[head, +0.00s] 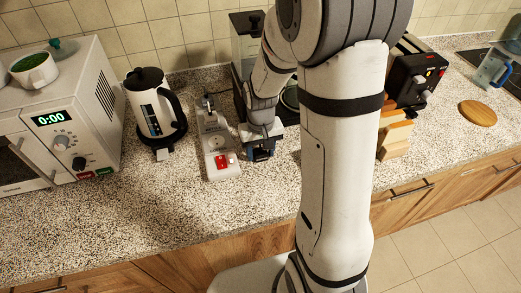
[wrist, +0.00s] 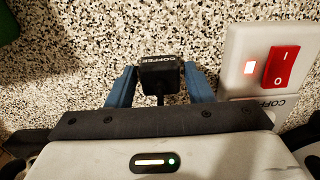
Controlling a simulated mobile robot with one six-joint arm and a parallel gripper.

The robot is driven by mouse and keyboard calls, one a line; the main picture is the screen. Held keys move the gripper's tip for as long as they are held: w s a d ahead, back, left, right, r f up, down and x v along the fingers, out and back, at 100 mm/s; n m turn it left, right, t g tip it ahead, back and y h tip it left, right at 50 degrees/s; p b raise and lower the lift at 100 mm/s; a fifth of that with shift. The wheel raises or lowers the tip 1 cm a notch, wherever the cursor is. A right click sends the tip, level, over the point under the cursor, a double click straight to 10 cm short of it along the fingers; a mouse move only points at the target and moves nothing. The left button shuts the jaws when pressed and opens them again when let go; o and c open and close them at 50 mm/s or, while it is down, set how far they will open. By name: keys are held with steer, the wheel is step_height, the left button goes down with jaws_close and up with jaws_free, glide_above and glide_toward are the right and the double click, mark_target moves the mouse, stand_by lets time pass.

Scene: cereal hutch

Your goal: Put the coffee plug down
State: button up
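The coffee plug (wrist: 162,80) is a small black block marked COFFEE, with a dark cord running from it toward my gripper's body. It sits between the blue fingers of my gripper (wrist: 161,88), which press against its two sides. In the head view my gripper (head: 262,154) is low over the counter, just right of the power strip. The plug cannot be made out there. I cannot tell whether the plug touches the counter.
The white power strip (head: 219,150) with a red switch (wrist: 281,67) lies close beside my gripper. A kettle (head: 156,105) and microwave (head: 75,120) stand to the left. A black coffee machine (head: 246,40) is behind. Speckled counter (head: 235,205) is free in front.

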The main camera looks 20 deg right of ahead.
mark_target(260, 152)
steer(key=shift+o, duration=1)
steer(key=shift+r+p, duration=0.55)
steer(key=shift+r, duration=0.05)
step_height(260, 152, up, 11)
steer(key=s+r+t, duration=0.3)
steer(key=s+r, duration=0.2)
steer(key=s, duration=0.9)
steer(key=shift+s+r, duration=0.15)
steer(key=shift+r, duration=0.05)
steer(key=shift+c, duration=0.4)
